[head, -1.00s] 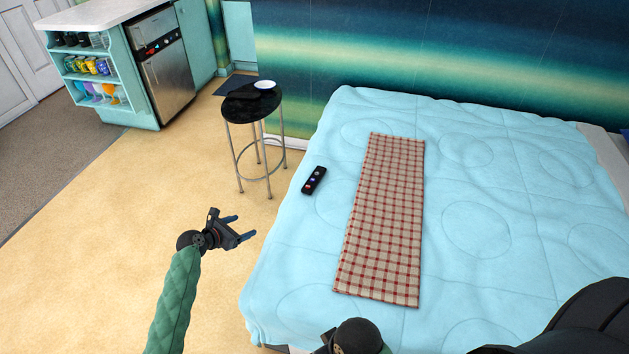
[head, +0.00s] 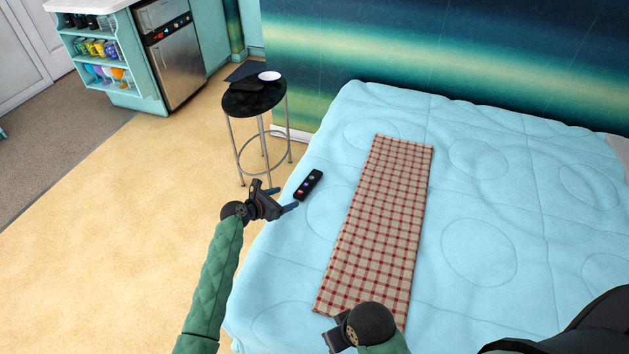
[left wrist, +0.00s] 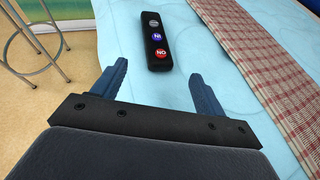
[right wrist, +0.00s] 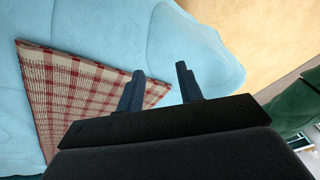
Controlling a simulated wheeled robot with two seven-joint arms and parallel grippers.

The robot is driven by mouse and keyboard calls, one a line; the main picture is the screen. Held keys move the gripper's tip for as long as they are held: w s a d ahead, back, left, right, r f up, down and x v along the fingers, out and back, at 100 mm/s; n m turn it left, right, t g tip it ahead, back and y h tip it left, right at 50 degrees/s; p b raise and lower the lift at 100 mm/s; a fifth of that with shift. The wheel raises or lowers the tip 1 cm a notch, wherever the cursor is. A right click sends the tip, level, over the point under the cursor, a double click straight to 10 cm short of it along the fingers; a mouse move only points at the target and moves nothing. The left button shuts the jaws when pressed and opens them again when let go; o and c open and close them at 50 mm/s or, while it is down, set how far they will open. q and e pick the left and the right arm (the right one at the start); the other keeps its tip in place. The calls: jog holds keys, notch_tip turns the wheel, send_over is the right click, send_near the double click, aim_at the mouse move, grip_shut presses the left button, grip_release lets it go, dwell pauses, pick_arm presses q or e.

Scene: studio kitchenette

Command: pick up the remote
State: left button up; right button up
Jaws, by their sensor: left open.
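The remote (head: 308,185) is a slim black bar with coloured buttons, lying on the light blue bed (head: 480,230) near its left edge. In the left wrist view the remote (left wrist: 157,40) lies just beyond the fingertips, roughly in line with the gap between them. My left gripper (head: 284,199) is open and empty, close to the remote's near end and apart from it. It also shows in the left wrist view (left wrist: 158,82). My right gripper (right wrist: 160,82) is open and empty in the right wrist view, near the checked cloth; in the head view its fingers are hidden.
A red-checked cloth (head: 380,225) lies on the bed to the right of the remote. A black stool (head: 254,102) with a white dish (head: 269,77) stands beyond the bed's left edge. Open floor (head: 110,240) lies to the left.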

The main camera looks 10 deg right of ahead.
aim_at(299, 192)
pick_arm(q)
jog(key=shift+w+d+f, duration=0.2)
jog(key=shift+w+d, duration=0.2)
jog(key=shift+d, duration=0.15)
pick_arm(e)
jog(key=shift+s+a+r, duration=0.1)
jog(key=shift+s+a, duration=0.3)
pick_arm(q)
jog(key=shift+w+d+f, duration=0.1)
jog(key=shift+w+d, duration=0.05)
jog(key=shift+d, duration=0.15)
pick_arm(e)
jog(key=shift+s+a, duration=0.1)
jog(key=shift+s, duration=0.2)
pick_arm(q)
jog(key=x, duration=0.3)
jog(key=shift+w+d+p, duration=0.1)
jog(key=shift+d+p, duration=0.15)
jog(key=shift+p, duration=0.05)
pick_arm(e)
jog(key=shift+s+d+r, duration=0.2)
jog(key=shift+d, duration=0.45)
pick_arm(q)
jog(key=shift+w+d+f, duration=0.3)
jog(key=shift+d+f, duration=0.1)
jog(key=shift+d, duration=0.1)
pick_arm(e)
jog(key=shift+w+d+r, duration=0.2)
jog(key=shift+w, duration=0.05)
